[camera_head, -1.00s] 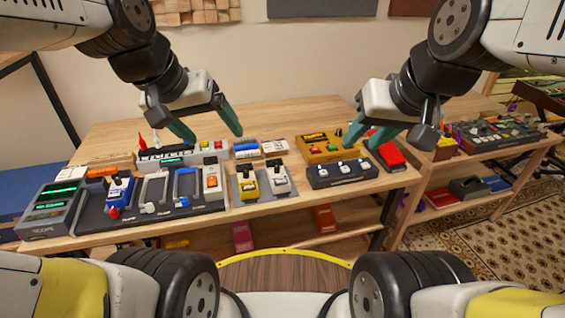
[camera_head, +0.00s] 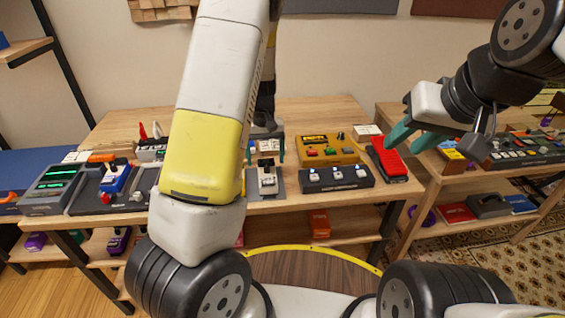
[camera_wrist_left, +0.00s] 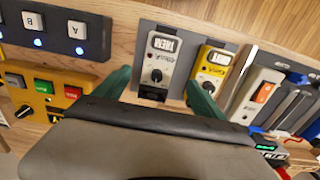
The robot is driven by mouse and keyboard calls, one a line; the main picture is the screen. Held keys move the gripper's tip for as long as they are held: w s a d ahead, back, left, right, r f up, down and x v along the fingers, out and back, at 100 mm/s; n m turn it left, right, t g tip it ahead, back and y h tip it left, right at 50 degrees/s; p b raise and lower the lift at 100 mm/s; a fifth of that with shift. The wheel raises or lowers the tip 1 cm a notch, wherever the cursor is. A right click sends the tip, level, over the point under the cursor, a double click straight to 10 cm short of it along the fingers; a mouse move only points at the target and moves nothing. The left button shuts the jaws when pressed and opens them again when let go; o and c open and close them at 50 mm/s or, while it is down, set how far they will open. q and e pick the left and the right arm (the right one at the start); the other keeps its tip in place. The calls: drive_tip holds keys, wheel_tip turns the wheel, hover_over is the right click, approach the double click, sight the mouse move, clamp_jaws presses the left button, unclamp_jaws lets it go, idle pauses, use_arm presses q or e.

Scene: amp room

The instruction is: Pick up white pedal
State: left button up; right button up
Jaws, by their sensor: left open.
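The white pedal (camera_head: 267,182) stands on a dark grey board near the front of the wooden table. In the left wrist view the white pedal (camera_wrist_left: 160,62) has a dark label and a black knob. My left gripper (camera_head: 267,150) is open behind and above it in the head view. In the left wrist view its green fingers (camera_wrist_left: 160,90) are spread on either side of the white pedal's end, with no grip visible. My right gripper (camera_head: 413,138) is open and empty above the right side, near a red pedal (camera_head: 388,160).
A black switch box (camera_head: 336,179) and a mustard box (camera_head: 327,150) stand to the right. A dark pedalboard (camera_head: 88,198) lies left.

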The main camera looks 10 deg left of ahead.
sight(267, 168)
use_arm(q)
drive_tip(key=f, duration=0.8)
drive_tip(key=shift+w+d, duration=0.1)
drive_tip(key=shift+w, duration=0.2)
clamp_jaws()
